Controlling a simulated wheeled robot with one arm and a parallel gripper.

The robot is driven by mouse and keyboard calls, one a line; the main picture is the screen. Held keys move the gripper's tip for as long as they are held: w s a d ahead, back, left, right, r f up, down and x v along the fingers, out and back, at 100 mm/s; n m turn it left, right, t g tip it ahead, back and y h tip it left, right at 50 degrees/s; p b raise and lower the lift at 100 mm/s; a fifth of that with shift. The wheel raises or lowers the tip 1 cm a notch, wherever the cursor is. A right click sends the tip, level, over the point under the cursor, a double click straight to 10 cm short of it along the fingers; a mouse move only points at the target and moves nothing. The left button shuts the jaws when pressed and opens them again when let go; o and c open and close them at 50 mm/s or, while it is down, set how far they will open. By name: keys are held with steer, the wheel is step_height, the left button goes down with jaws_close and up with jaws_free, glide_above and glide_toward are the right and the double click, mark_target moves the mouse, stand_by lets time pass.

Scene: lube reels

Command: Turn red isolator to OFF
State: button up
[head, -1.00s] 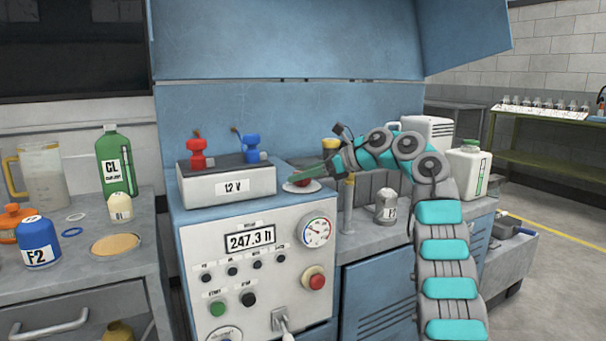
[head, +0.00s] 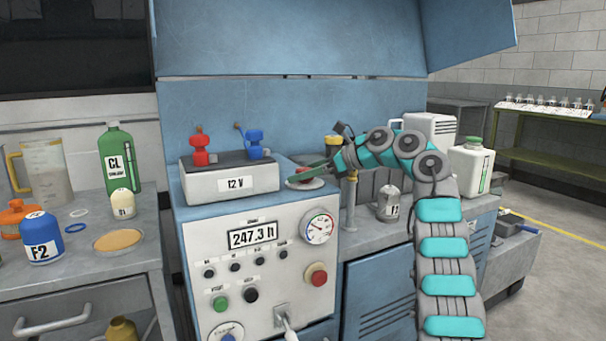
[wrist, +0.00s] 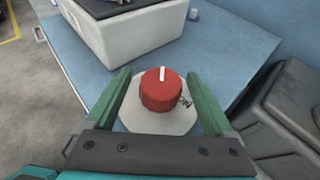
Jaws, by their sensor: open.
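The red isolator knob (wrist: 161,90) sits on a pale round plate (wrist: 130,124) on the blue cabinet top. Its white pointer line points up in the wrist view, toward the white battery box. My gripper (wrist: 163,85) is open, with one green finger on each side of the knob and a gap to each. In the head view, my gripper (head: 314,168) reaches in from the right over the cabinet top, and its finger partly hides the knob (head: 303,171). No OFF marking is readable in either view.
The 12 V battery (head: 218,181) with red and blue terminal clamps stands left of the isolator. Below is a panel with a gauge (head: 318,229) and a red button (head: 317,275). A brass post (head: 349,195) stands to the right, and a dark grey case (wrist: 286,110) lies right in the wrist view.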

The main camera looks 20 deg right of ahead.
steer(key=shift+d, duration=0.1)
steer(key=shift+v, duration=3.85)
